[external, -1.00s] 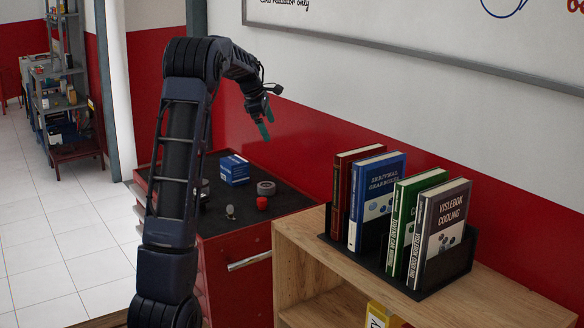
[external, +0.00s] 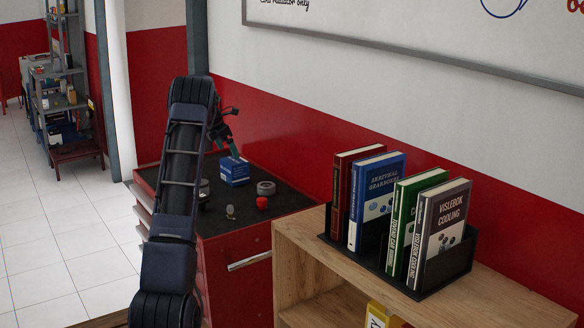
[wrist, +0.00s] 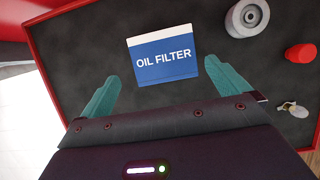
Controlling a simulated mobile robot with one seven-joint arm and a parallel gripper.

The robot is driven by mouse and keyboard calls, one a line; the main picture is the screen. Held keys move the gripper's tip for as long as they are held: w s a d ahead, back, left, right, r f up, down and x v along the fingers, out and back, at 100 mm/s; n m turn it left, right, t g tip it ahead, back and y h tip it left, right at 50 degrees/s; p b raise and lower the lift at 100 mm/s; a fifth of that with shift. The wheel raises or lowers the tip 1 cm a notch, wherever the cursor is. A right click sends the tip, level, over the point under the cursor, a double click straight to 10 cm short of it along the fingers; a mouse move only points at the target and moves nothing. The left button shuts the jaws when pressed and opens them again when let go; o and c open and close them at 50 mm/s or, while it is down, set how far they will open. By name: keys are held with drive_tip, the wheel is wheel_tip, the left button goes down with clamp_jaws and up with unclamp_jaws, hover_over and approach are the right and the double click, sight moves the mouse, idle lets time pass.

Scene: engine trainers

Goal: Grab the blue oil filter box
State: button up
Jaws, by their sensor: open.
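The blue oil filter box (external: 234,172) stands on the dark top of the red tool cabinet. In the wrist view the box (wrist: 163,57) shows its blue and white face with "OIL FILTER" on it, slightly tilted in the picture. My gripper (external: 232,150) is just above the box. In the wrist view its two teal fingers (wrist: 160,87) are spread apart with the box ahead of and between their lines. Nothing is held. The external view does not show clearly whether a finger touches the box.
On the cabinet top (external: 275,195) are a grey roll (external: 266,188), a red cap-like piece (external: 262,203) and a small metal part (wrist: 293,109), right of the box. Several books (external: 425,225) stand on a wooden shelf (external: 300,245) nearer the camera. The red wall is behind.

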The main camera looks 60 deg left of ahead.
sight(233, 160)
drive_tip(key=x, duration=0.8)
drive_tip(key=shift+w+d+f, duration=0.1)
drive_tip(key=shift+d+f, duration=0.15)
drive_tip(key=shift+f, duration=0.15)
drive_tip(key=c, duration=1)
